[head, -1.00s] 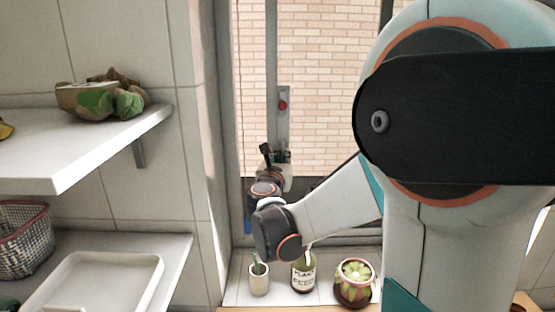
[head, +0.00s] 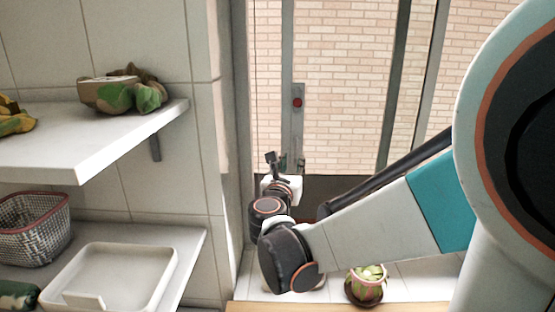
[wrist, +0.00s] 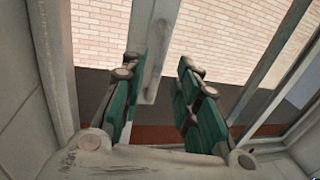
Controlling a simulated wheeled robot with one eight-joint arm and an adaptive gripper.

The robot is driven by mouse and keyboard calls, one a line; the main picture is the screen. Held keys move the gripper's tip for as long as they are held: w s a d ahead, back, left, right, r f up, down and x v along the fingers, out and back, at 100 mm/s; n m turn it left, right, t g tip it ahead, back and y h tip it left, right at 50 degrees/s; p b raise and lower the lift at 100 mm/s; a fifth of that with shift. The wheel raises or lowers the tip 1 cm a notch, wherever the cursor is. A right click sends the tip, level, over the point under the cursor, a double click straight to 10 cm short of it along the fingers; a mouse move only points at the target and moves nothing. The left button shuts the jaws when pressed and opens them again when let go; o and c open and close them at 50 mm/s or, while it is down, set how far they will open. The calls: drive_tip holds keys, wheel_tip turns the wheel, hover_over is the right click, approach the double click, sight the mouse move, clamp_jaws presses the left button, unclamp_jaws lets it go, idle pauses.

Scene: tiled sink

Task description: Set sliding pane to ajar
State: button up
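The sliding pane (head: 345,75) is a tall glass panel in a grey frame, with a brick wall behind it. The plate also shows in the wrist view (wrist: 150,65). My gripper (head: 286,160) is just below the plate in the head view. In the wrist view my gripper (wrist: 160,75) has its green fingers spread, with nothing held. The plate's lower end shows between them, closer to the left finger. I cannot tell whether that finger touches it.
A potted succulent (head: 366,284) stands on the tiled sill below my arm. A tiled wall (head: 165,45) borders the window.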

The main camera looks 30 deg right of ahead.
drive_tip(key=shift+v, duration=2.35)
drive_tip(key=shift+s, duration=0.1)
